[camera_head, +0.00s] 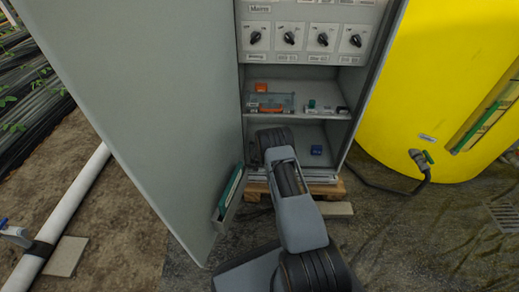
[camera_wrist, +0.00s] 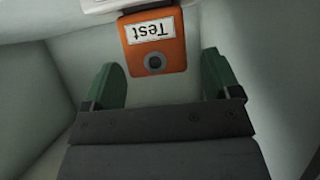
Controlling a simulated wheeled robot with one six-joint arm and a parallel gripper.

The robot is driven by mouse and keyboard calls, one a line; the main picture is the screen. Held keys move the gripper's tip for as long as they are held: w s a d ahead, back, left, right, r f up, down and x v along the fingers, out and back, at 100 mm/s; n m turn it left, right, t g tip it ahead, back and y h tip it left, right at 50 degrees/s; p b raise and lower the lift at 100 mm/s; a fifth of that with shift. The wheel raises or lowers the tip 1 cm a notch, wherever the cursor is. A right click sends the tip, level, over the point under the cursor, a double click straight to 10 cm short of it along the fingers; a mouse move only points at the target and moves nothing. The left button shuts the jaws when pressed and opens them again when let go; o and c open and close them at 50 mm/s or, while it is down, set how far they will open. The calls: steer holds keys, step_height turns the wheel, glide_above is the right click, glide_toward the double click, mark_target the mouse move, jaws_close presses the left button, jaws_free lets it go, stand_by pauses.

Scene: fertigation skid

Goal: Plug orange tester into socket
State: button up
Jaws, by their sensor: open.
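The orange tester (camera_wrist: 172,58) shows in the wrist view, with an upside-down white "Test" label and a round grey spot on its face. Its top edge meets a white piece (camera_wrist: 105,5) cut off by the frame; I cannot tell whether it is plugged into anything. My gripper (camera_wrist: 161,68) is open, its green fingers on either side of the tester's lower end, with gaps on both sides. In the head view my arm reaches into the cabinet's lower part and hides the gripper. I cannot pick out the socket for certain.
On the cabinet shelf (camera_head: 312,117) are an orange block (camera_head: 261,88), a clear box (camera_head: 270,102) and small parts. A blue item (camera_head: 316,150) lies in the lower compartment. The open door (camera_head: 150,110) stands left; a yellow tank (camera_head: 440,80) stands right.

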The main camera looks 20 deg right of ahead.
steer(key=p+v, duration=0.5)
steer(key=v, duration=0.7)
steer(key=shift+s, duration=0.2)
steer(key=shift+r, duration=0.1)
